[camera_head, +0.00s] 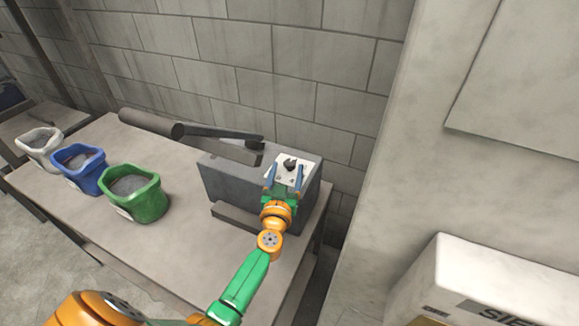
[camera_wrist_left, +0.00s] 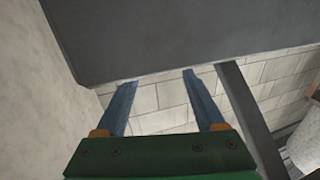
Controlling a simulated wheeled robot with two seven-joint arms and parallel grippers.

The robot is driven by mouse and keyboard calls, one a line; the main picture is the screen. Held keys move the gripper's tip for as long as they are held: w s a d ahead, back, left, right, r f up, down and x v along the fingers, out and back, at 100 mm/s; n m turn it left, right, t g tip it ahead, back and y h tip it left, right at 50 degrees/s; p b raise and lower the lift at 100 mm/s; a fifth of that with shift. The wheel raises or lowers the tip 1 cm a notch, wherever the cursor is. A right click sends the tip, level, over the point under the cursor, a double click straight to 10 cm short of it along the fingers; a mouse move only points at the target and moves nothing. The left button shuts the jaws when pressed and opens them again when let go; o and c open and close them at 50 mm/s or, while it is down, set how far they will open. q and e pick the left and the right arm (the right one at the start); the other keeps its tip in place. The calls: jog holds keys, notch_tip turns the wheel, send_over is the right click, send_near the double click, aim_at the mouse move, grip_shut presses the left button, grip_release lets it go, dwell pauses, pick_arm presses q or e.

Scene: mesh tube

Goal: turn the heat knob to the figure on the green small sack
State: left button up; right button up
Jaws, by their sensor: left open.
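The green small sack (camera_head: 150,203) stands open on the table, filled with grey material. A pale label is on its front, but its figure is too small to read. A dark knob (camera_head: 290,163) sits on a white plate on top of the grey box-shaped machine (camera_head: 235,188). My left gripper (camera_head: 286,170) is open over this plate, with its blue fingers on either side near the knob. I cannot tell whether they touch it. In the left wrist view, the open fingers (camera_wrist_left: 158,79) have nothing visible between them, and the knob does not show. My right gripper is not in view.
A blue sack (camera_head: 88,180) and a white sack (camera_head: 45,150) stand left of the green one on the table (camera_head: 150,245). A block wall is close behind. A white box (camera_head: 455,270) is at lower right.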

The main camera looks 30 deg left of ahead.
pick_arm(q)
jog(key=shift+w+a, duration=0.25)
jog(key=shift+w, duration=0.15)
jog(key=shift+w+f, duration=0.15)
jog(key=shift+w, duration=0.25)
jog(key=shift+w+f, duration=0.2)
jog(key=shift+w, duration=0.25)
jog(key=shift+s+r, duration=0.15)
jog(key=shift+s, duration=0.05)
grip_shut()
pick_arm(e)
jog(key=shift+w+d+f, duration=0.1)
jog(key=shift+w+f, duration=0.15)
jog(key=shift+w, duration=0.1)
